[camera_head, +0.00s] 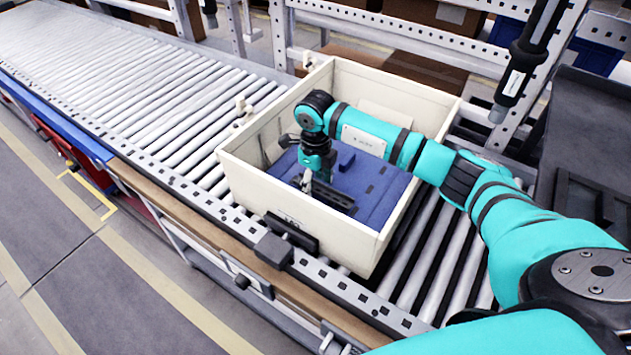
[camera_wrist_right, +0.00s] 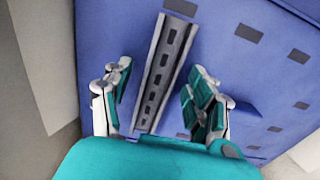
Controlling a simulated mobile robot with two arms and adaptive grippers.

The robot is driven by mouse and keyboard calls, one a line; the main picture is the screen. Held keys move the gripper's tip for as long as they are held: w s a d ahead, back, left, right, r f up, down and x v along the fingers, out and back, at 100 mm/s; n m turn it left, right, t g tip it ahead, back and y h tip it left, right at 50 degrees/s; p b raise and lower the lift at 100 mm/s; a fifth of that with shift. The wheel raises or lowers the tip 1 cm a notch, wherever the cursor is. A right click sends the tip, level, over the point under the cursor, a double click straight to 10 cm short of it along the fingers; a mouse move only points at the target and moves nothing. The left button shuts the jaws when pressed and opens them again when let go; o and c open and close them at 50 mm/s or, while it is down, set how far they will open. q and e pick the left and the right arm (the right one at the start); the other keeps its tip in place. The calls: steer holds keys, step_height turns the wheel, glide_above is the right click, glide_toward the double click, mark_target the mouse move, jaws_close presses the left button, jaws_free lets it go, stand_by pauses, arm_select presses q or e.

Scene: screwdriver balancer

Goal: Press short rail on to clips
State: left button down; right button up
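The short rail (camera_wrist_right: 163,70) is a grey metal strip with a row of dark slots. It lies over the blue insert (camera_wrist_right: 225,65), slightly tilted in the right wrist view. My right gripper (camera_wrist_right: 158,100) is open, with one finger on each side of the rail and a visible gap on the left side. In the head view my right gripper (camera_head: 308,184) points down inside the cream crate (camera_head: 325,228), low over the blue insert (camera_head: 375,205). I cannot make out the clips or whether the rail sits on them. My left gripper is not in view.
The crate stands on a roller conveyor (camera_head: 160,95), its walls close around my right arm. A black tool (camera_head: 517,70) hangs at the upper right. A dark cart or rack (camera_head: 590,150) stands at the right. The conveyor's left stretch is clear.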

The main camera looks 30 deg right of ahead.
step_height(320, 180, up, 12)
stand_by(0.6)
